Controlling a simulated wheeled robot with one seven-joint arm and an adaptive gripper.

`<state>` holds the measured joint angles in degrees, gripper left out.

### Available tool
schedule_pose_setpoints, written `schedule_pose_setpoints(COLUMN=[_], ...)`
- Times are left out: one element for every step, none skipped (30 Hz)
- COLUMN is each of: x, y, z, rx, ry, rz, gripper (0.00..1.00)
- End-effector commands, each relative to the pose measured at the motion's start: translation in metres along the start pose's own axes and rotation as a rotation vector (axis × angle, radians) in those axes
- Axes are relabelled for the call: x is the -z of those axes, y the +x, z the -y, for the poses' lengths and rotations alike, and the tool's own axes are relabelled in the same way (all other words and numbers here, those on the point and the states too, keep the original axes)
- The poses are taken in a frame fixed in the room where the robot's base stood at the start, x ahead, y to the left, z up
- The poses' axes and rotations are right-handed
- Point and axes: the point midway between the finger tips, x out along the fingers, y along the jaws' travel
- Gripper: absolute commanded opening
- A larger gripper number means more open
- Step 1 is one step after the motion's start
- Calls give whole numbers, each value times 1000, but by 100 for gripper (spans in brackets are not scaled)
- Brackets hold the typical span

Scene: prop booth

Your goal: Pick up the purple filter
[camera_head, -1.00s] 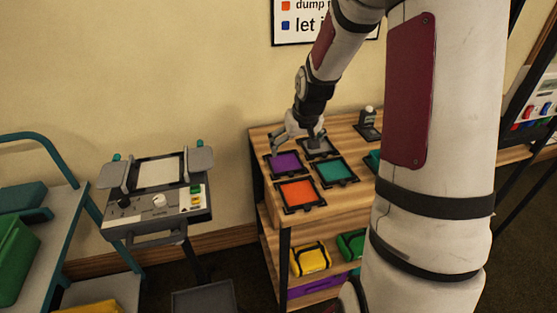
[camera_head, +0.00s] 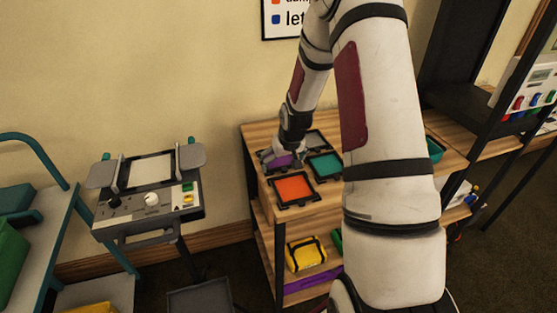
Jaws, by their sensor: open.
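The purple filter (camera_head: 281,161) lies in a black frame on top of the wooden shelf unit, at its left back area. My gripper (camera_head: 279,158) is open and right over the purple filter, covering much of it. Its fingers point down, one showing on the left side and one on the right. I cannot tell whether the fingers touch the filter.
An orange filter (camera_head: 294,188) lies in front of the purple one, and a teal filter (camera_head: 325,166) to its right. A grey filter frame (camera_head: 318,140) is partly hidden behind my arm. The wooden shelf (camera_head: 300,214) holds a yellow case (camera_head: 306,254) below. A panel machine (camera_head: 150,190) stands left.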

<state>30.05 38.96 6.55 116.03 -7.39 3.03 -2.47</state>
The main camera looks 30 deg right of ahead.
Motion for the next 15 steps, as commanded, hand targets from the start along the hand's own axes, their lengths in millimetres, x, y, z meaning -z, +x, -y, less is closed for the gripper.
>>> schedule_pose_setpoints(x=[0, 0, 0, 0, 0, 0, 0, 0, 0, 0, 0, 0, 0, 0, 0], y=[4, 5, 6, 6, 6, 6, 6, 6, 5, 5, 5, 5, 5, 5, 5], z=[0, 0, 0, 0, 0, 0, 0, 0, 0, 0, 0, 0, 0, 0, 0], rx=[0, 0, 0, -1, -1, -1, -1, -1, -1, -1, -1, -1, 0, -1, 0], ry=[0, 0, 0, 0, 0, 1, 1, 1, 1, 1, 1, 1, 1, 1, 1], rz=[1, 1, 0, 0, 0, 0, 0, 0, 0, 0, 0, 0, 0, 0, 0], gripper=[100, 100, 100, 100, 100, 100, 100, 100, 100, 93, 86, 77, 71, 64, 55])
